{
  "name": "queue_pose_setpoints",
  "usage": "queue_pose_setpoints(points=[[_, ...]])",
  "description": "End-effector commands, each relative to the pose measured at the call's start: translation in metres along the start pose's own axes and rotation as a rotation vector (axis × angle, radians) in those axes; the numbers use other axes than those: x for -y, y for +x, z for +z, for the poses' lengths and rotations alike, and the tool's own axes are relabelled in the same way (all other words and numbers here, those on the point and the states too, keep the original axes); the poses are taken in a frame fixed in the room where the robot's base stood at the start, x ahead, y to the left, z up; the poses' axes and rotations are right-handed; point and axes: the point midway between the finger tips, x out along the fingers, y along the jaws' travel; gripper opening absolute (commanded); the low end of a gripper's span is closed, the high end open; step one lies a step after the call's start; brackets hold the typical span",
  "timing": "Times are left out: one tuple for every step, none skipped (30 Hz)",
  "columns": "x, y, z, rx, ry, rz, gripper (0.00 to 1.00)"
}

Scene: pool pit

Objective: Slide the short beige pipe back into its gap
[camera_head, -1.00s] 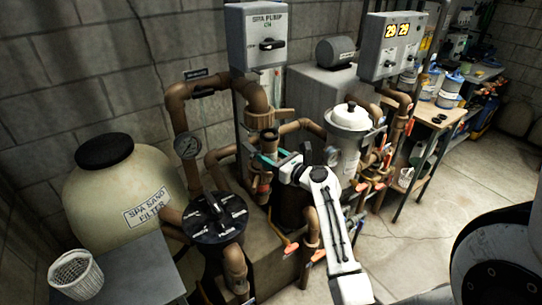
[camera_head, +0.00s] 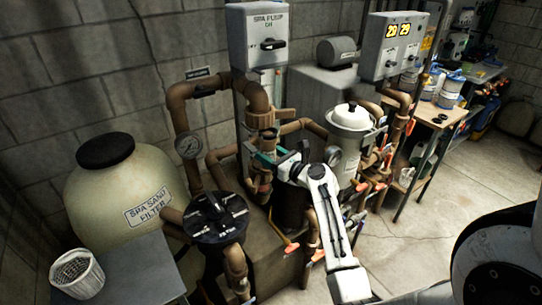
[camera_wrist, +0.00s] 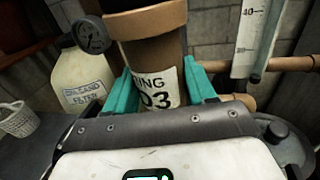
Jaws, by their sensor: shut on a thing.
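A short brown-beige pipe (camera_wrist: 158,75) with a white label ending in "ING" and "03" stands about upright in the wrist view. My gripper (camera_wrist: 163,88) has its teal fingers on both sides of it and is shut on it. In the head view my gripper (camera_head: 264,158) is at the pipe run below the spa pump box. The pipe's top (camera_head: 269,136) shows just under a brown coupling (camera_head: 261,119). I cannot tell whether the pipe lines up with the gap or touches the pipes above and below; its lower end is hidden.
The sand filter tank (camera_head: 120,190) and a black-lidded strainer (camera_head: 217,217) stand to the left. A white-lidded canister (camera_head: 350,118) and several brown pipes with red handles crowd the right. Open floor (camera_head: 420,215) lies farther right.

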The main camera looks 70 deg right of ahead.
Motion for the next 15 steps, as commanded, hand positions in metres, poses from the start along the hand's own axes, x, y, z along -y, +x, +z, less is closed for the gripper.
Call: queue_pose_setpoints(points=[[0.0,0.002,0.001,0.002,0.0,0.0,0.28],[0.0,0.002,0.001,0.002,0.0,0.0,0.28],[0.0,0.003,0.001,0.002,0.0,0.0,0.28],[0.0,0.004,0.001,0.002,0.0,0.001,0.28],[0.001,0.004,0.001,0.001,0.0,0.001,0.28],[0.001,0.005,0.001,0.001,0.0,0.001,0.28],[0.001,0.006,0.001,0.001,0.0,0.001,0.28],[0.001,0.007,0.001,0.001,0.0,0.001,0.28],[0.001,0.008,0.001,0.001,0.0,0.0,0.28],[0.001,0.008,0.001,0.002,0.0,0.0,0.28],[0.002,0.009,0.001,0.002,0.0,0.0,0.28],[0.002,0.01,0.001,0.002,0.0,0.0,0.28],[0.002,0.011,0.001,0.002,0.0,0.0,0.28],[0.002,0.011,0.001,0.002,0.0,0.0,0.28],[0.003,0.012,0.001,0.002,0.0,0.0,0.28]])
